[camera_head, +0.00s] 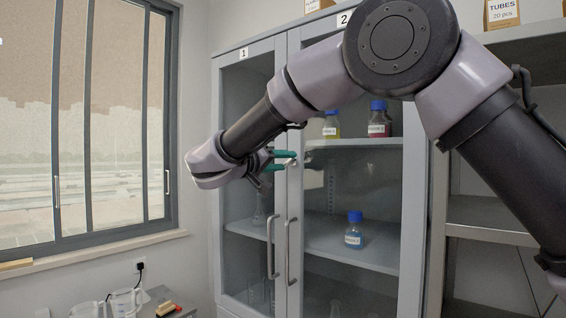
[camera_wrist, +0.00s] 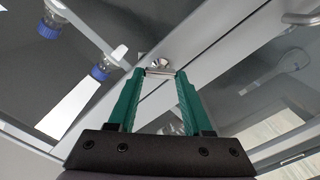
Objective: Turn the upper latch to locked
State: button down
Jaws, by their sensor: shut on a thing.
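The upper latch (camera_wrist: 159,63) is a small shiny metal piece on the cabinet door frame, seen between my fingertips in the wrist view. My gripper (camera_wrist: 160,73) has green fingers shut on the latch's small bar, one finger on each side. In the head view my gripper (camera_head: 285,160) reaches the frame where the two glass doors meet, above the long door handles. There the latch is mostly hidden by the fingers, and its exact turn is hard to tell.
The glass cabinet (camera_head: 350,210) has doors marked 1 and 2 and holds bottles, including a blue one (camera_head: 354,232). Two vertical handles (camera_head: 291,250) stick out below my gripper. A window (camera_head: 85,120) is on the left; open shelves (camera_head: 490,215) stand on the right.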

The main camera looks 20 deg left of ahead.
jog(key=n, duration=0.4)
jog(key=shift+a+f+n, duration=0.1)
jog(key=shift+n, duration=0.2)
jog(key=n, duration=0.4)
jog(key=shift+f+n, duration=0.1)
jog(key=shift+n, duration=0.3)
jog(key=shift+c, duration=1.6)
grip_release()
jog(key=v, duration=1)
jog(key=shift+s+a, duration=0.15)
jog(key=shift+s, duration=0.2)
